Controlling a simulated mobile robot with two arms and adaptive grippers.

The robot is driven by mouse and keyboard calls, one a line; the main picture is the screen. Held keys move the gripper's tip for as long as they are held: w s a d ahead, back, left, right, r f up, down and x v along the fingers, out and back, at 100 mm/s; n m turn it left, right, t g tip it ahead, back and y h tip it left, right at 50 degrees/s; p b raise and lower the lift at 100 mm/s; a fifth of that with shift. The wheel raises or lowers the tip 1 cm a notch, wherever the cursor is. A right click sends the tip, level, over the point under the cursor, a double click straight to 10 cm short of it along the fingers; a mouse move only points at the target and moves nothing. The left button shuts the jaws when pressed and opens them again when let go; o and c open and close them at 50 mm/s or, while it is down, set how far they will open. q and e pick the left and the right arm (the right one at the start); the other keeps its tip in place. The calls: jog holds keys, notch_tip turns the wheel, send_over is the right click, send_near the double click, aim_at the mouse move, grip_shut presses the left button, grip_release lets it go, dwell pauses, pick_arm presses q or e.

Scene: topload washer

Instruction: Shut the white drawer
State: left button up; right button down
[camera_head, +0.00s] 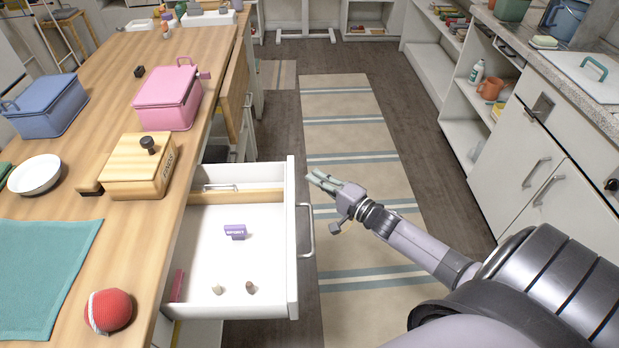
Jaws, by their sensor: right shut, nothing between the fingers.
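The white drawer (292,276) stands pulled out from the wooden counter at the left, open toward the aisle. Its grey bar handle (307,230) is on the outer front face. Inside lie a small purple item (235,232), a pink item (177,285) at the left and two small pieces near the front. My right gripper (317,181) is just right of the drawer front, near the upper end of the handle in the picture. Its fingers are together and empty, pointing left. I cannot tell whether they touch the drawer. My left gripper is not in view.
The wooden counter (120,240) holds a pink box (168,97), a blue box (45,105), a wooden box (140,168), a white bowl (35,174) and a red ball (108,311). A striped rug (345,130) covers the clear aisle. White cabinets (525,150) line the right.

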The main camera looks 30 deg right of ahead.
aim_at(203, 176)
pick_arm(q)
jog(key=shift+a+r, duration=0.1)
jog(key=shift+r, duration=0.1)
pick_arm(e)
jog(key=shift+w+a, duration=0.3)
jog(key=shift+a, duration=0.2)
jog(key=shift+w+a, duration=0.25)
jog(key=shift+a, duration=0.2)
jog(key=shift+r, duration=0.1)
